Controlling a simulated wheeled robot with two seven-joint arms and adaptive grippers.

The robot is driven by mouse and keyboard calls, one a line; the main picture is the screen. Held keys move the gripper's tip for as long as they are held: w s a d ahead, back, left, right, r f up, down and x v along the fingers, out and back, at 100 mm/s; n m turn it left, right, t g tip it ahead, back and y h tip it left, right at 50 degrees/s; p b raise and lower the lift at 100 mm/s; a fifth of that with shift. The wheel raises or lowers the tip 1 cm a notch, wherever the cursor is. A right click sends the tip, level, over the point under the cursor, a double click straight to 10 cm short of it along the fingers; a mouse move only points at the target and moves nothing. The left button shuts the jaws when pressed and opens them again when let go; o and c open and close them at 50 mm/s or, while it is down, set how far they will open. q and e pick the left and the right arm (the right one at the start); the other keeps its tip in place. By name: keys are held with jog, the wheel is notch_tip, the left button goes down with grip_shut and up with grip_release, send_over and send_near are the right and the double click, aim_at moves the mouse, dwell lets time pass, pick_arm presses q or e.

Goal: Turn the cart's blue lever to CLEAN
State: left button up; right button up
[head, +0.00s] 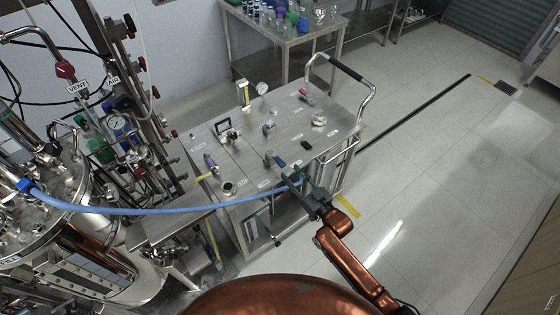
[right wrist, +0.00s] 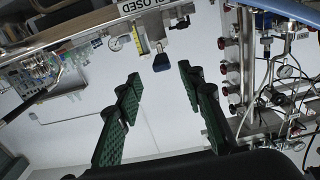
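The steel cart (head: 240,150) stands in the middle of the head view with valves and labels on its top. A blue lever (head: 279,161) sits near its front edge, beside a grey valve body. My right gripper (head: 291,176) is close to this lever. In the right wrist view its green fingers (right wrist: 158,82) are apart, with nothing between them. A dark blue handle end (right wrist: 160,62) shows just beyond the fingertips, apparently untouched. A label reading CLOSED, partly cut off, is above it. My left gripper is not in view.
A blue hose (head: 150,212) runs from the vessel at left to the cart's front edge near my right gripper. A purple-blue handle (head: 209,160) and a red handle (head: 306,94) are also on the cart. Open floor lies to the right.

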aim_at(284, 166)
jog(key=x, duration=0.6)
jog(key=shift+w+a+r+b, duration=0.25)
jog(key=shift+a+b, duration=0.1)
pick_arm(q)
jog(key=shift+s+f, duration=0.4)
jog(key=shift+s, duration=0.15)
pick_arm(e)
jog(key=shift+w+a, duration=0.3)
jog(key=shift+w, duration=0.1)
jog(key=shift+c, duration=0.7)
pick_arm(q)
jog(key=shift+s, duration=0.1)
pick_arm(e)
grip_shut()
